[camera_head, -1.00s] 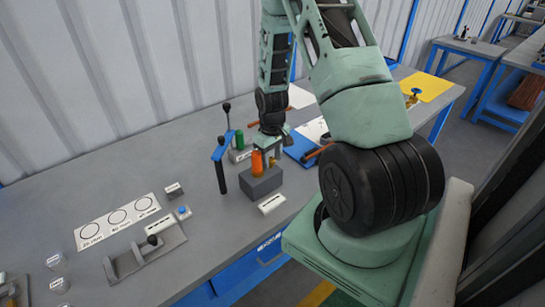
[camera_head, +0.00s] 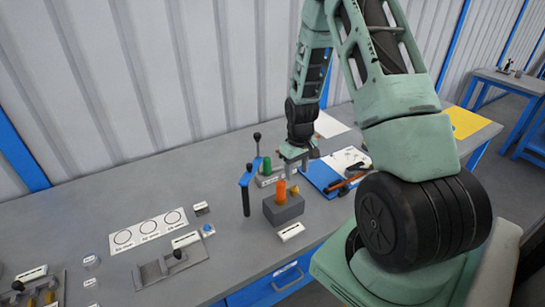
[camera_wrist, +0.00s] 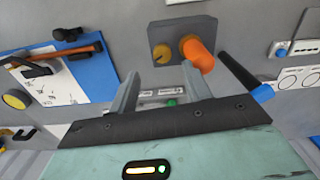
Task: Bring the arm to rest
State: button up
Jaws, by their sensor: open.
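My gripper (camera_head: 296,165) hangs at the end of my arm above the workbench (camera_head: 80,235). In the wrist view its two fingers (camera_wrist: 160,85) are spread apart with nothing between them. A grey block (camera_head: 284,210) stands on the bench just below and in front of it, carrying an orange cylinder (camera_head: 280,191) and a smaller brass piece (camera_head: 293,190). In the wrist view the orange cylinder (camera_wrist: 197,54) and brass piece (camera_wrist: 161,52) lie beyond the fingertips, with no visible contact.
A blue-armed stand with a black handle (camera_head: 246,195) is left of the block. A green cylinder (camera_head: 267,165) is behind it. A blue clipboard (camera_head: 318,177) with tools lies to the right. A white card with circles (camera_head: 148,231) and a grey fixture (camera_head: 170,266) are farther left.

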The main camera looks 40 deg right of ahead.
dwell(0.3)
jog(key=a+r+n+b, duration=0.2)
jog(key=a+r+b, duration=0.1)
jog(key=a, duration=0.8)
jog(key=a+r+n+b, duration=0.2)
jog(key=a+r, duration=0.1)
jog(key=a, duration=0.9)
jog(key=s+a+r+n+b, duration=0.2)
jog(key=s+a+b, duration=0.1)
jog(key=s+a, duration=0.5)
jog(key=s+a+r+n+b, duration=0.2)
jog(key=s+a+n+b, duration=0.1)
jog(key=s+a, duration=0.5)
jog(key=s, duration=0.3)
jog(key=shift+y, duration=0.3)
jog(key=shift+s, duration=0.1)
